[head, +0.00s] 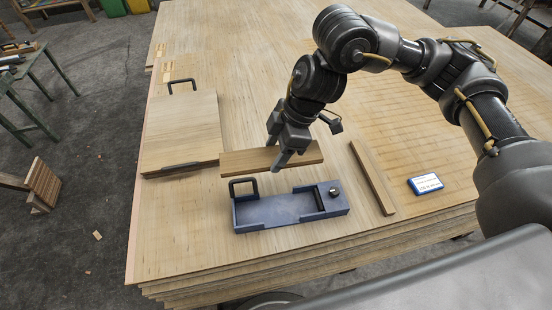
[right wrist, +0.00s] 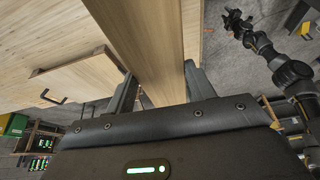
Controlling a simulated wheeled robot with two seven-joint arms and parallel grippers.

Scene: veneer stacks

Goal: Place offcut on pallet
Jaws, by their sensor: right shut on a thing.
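My right gripper (head: 278,155) is shut across the middle of a flat wooden offcut (head: 242,161). The offcut lies level and sideways in the head view, just behind a blue tray-like fixture. I cannot tell whether it touches the stack under it. In the right wrist view the offcut (right wrist: 155,40) runs between the fingers. A dark jointed arm, apparently my left, shows in that view, with its gripper (right wrist: 236,22) small at the upper right; its jaws cannot be made out. A small slatted wooden piece, possibly the pallet (head: 43,185), is low at the left of the head view.
The blue fixture (head: 270,212) has a black handle and a knob. A board with black handles (head: 182,130) lies left of the offcut. A narrow wooden strip (head: 373,178) and a blue-edged label (head: 425,184) lie right. The veneer stack (head: 160,240) is bare at its front left.

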